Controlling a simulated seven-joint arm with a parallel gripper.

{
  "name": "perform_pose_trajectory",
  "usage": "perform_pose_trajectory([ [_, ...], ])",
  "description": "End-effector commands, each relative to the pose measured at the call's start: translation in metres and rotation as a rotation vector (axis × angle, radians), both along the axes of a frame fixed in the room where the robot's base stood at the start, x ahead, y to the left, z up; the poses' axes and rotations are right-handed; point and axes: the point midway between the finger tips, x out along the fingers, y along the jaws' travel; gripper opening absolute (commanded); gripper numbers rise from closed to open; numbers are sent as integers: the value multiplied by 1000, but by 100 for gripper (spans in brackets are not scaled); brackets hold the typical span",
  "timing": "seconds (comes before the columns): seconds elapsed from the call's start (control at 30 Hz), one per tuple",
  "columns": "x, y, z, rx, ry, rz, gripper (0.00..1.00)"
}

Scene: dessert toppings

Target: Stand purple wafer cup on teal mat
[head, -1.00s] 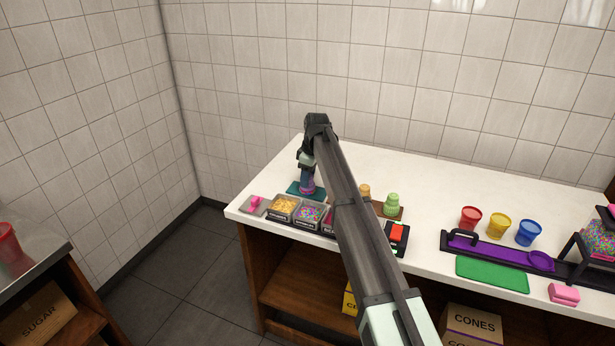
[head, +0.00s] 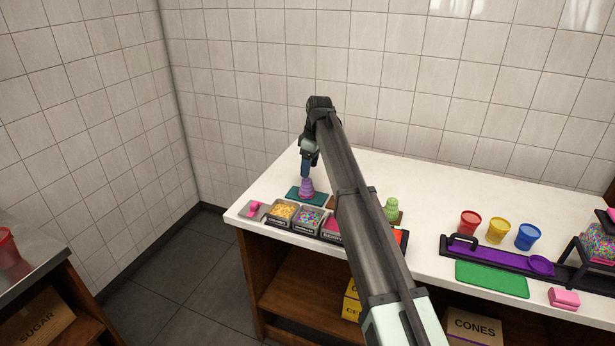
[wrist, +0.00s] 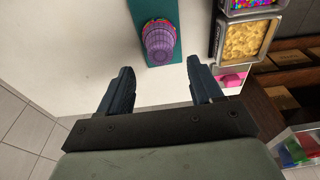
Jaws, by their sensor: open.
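My gripper (head: 306,172) is above the mat in the head view, close over the cup. In the wrist view my gripper (wrist: 157,80) is open, its two fingers apart with nothing between them, and the cup is beyond the fingertips.
Topping bins (head: 284,212) stand in front of the mat along the counter's front edge. A green cup (head: 392,207) stands farther right, partly near my arm. Red (head: 469,222), yellow and blue cups stand beyond it. The counter behind the mat is clear.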

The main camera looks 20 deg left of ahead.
Motion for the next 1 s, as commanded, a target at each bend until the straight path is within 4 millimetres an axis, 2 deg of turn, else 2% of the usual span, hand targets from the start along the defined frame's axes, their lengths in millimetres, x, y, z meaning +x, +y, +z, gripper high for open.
perform_pose_trajectory([
  [0.1,0,-3,22,1,-1,0,65],
  [0.2,1,-5,34,0,0,0,65],
  [0.4,0,-7,50,0,0,0,65],
  [0.83,-1,-6,51,0,1,2,65],
  [0.93,-8,8,44,5,2,21,65],
  [1.0,-19,30,32,14,1,47,65],
])
